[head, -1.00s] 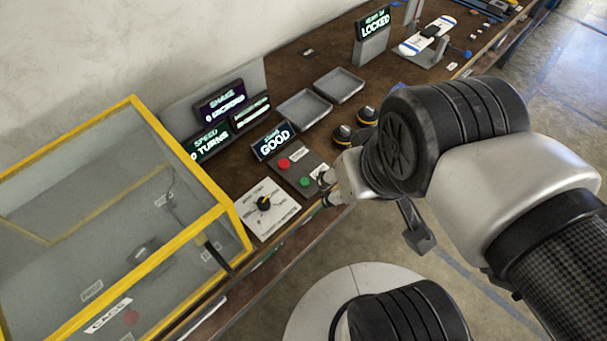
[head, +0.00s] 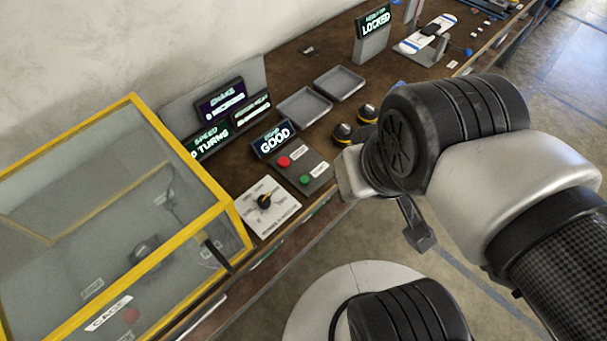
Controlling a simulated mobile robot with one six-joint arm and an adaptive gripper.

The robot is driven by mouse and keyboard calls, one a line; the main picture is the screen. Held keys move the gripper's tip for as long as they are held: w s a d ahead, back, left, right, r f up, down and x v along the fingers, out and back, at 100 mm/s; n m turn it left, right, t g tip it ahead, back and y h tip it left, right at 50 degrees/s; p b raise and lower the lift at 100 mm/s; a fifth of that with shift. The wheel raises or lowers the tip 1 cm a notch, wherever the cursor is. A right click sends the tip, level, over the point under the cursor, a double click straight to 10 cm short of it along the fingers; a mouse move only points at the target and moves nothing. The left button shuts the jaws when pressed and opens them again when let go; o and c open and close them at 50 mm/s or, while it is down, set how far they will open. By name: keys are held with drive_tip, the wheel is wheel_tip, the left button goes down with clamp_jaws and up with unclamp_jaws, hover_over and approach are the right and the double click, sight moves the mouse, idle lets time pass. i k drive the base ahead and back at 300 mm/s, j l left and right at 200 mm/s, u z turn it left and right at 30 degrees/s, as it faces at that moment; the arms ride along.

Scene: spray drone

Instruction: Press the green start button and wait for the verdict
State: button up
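The green button (head: 304,180) sits on a dark control box (head: 318,172) near the bench's front edge, in plain view. A red button (head: 284,161) is on the same box. The small display (head: 274,141) behind them reads GOOD. My gripper is hidden behind my wrist; only a pale part of my arm's end shows right of the box, apart from the green button. Whether the gripper is open or shut does not show.
A yellow-framed clear cage (head: 130,200) stands at left. A dial panel (head: 267,207) is beside the control box. Two grey trays (head: 304,107) lie behind, and two dark yellow-banded knobs (head: 342,133) are to the right. A display (head: 374,22) reads LOCKED.

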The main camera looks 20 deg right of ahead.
sight(305, 180)
drive_tip(key=j+z, duration=0.25)
drive_tip(key=k+j+z, duration=0.15)
drive_tip(key=j+z, duration=0.15)
drive_tip(key=j, duration=0.15)
drive_tip(key=k+j+z, duration=0.1)
drive_tip(key=j+z, duration=0.15)
drive_tip(key=j, duration=0.15)
